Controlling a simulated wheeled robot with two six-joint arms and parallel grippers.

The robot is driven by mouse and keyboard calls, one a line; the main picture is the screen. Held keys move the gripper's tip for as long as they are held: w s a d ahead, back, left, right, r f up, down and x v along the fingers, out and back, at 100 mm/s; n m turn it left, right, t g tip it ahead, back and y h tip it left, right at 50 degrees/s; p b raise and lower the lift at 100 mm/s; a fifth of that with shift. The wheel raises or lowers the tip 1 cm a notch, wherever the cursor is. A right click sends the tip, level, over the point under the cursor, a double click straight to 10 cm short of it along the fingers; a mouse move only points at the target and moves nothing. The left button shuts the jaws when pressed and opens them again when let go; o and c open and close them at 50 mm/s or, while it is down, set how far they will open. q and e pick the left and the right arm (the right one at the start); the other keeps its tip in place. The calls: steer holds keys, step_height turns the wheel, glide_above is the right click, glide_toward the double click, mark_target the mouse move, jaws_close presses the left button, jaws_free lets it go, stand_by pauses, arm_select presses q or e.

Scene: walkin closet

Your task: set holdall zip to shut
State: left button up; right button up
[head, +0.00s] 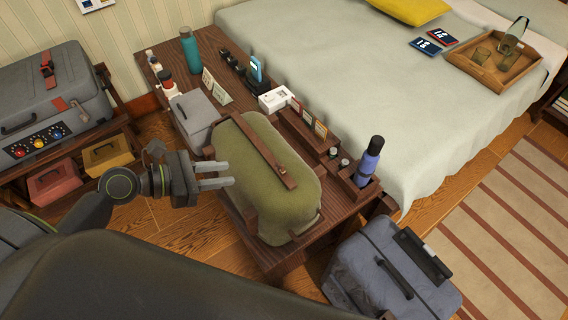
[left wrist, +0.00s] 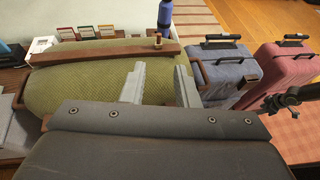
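The holdall (head: 265,170) is a rounded olive-green bag lying on a dark wooden bench. A brown strip (head: 258,148) runs along its top, with a small brown tab (head: 289,182) at the near right end. In the left wrist view the holdall (left wrist: 90,78) fills the left, and the tab (left wrist: 157,40) stands at the strip's right end. Whether the zip is open is not clear. My left gripper (head: 230,175) is open and empty at the bag's left side, fingers apart. A dark jointed part at the right edge of the left wrist view seems my right arm; its fingers are unclear.
Bottles, cards and small boxes crowd the bench (head: 312,248) behind the holdall. A tall blue bottle (head: 369,162) stands at its right. A grey-blue suitcase (head: 365,270) stands at front right. The bed (head: 340,85) lies behind, and a grey case (head: 50,95) sits left.

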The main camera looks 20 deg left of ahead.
mark_target(282, 166)
arm_select(q)
steer(key=b+x, duration=0.1)
steer(key=x, duration=1.5)
steer(key=shift+d+f, duration=0.1)
jaws_close()
